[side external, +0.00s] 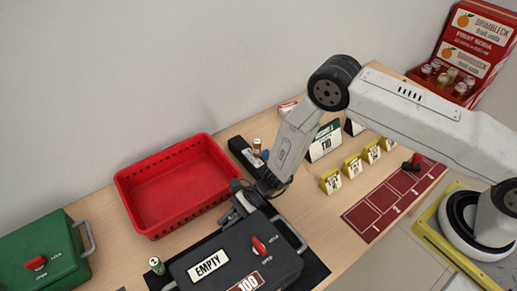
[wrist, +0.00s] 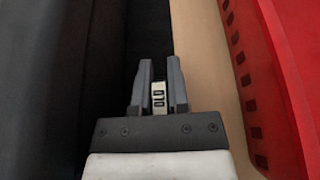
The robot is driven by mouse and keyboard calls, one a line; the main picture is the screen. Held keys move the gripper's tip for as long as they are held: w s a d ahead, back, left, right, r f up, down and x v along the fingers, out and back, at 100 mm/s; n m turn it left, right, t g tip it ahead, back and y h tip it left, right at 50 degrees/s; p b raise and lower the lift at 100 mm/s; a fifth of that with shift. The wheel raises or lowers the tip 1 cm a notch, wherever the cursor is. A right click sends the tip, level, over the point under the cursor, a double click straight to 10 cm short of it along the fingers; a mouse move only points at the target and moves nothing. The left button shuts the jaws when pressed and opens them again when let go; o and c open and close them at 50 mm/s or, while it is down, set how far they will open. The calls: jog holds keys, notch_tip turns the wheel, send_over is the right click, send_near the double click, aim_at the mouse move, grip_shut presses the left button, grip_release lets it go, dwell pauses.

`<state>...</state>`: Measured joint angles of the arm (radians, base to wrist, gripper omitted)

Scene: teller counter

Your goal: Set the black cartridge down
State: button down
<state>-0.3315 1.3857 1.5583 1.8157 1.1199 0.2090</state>
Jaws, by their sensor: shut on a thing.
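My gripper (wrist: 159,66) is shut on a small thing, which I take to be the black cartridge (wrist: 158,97). Only a pale end with two dark slots shows between the fingers in the wrist view; the rest is hidden or lost against the dark background. In the side view my gripper (side external: 232,213) points down between the red crate and the dark grey box, over the black mat. The box partly hides the fingertips there, and the cartridge cannot be made out. I cannot tell whether it touches the mat.
The dark grey box (side external: 236,262), labelled EMPTY and 100, stands on the black mat (side external: 317,268). The red crate (side external: 166,234) is behind it. A green box (side external: 45,253) stands left. A black holder (side external: 240,150), yellow number tents (side external: 352,166) and a dark red mat (side external: 375,212) lie right.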

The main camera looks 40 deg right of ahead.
jog(key=shift+f, duration=0.15)
jog(key=c, duration=0.6)
grip_release()
jog(key=shift+d+r, duration=0.35)
jog(key=shift+d, duration=0.2)
jog(key=v, duration=1)
jog(key=shift+d+r, duration=0.15)
jog(key=shift+d, duration=0.25)
